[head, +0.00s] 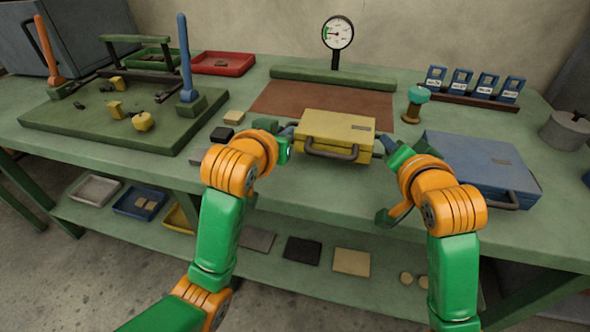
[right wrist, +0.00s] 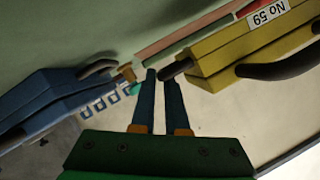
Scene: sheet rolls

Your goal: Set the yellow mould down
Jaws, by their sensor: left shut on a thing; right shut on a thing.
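The yellow mould (head: 335,128) is a flat case with a dark front handle, level at the middle of the green bench. In the right wrist view the yellow mould (right wrist: 225,55) shows a "No 59" label. My left gripper (head: 289,131) is shut on its left side, and the grasp is partly hidden by the wrist. My right gripper (head: 381,141) is shut at the right side; in the right wrist view its fingers (right wrist: 161,78) close at a dark side lug. I cannot tell whether the mould's underside touches the bench.
A brown mat (head: 270,98) lies behind the mould, with a dial gauge (head: 338,33) beyond. A blue case (head: 483,165) stands close on the right. A turquoise-topped stand (head: 416,100) is behind right. A green board (head: 95,125) with posts fills the left.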

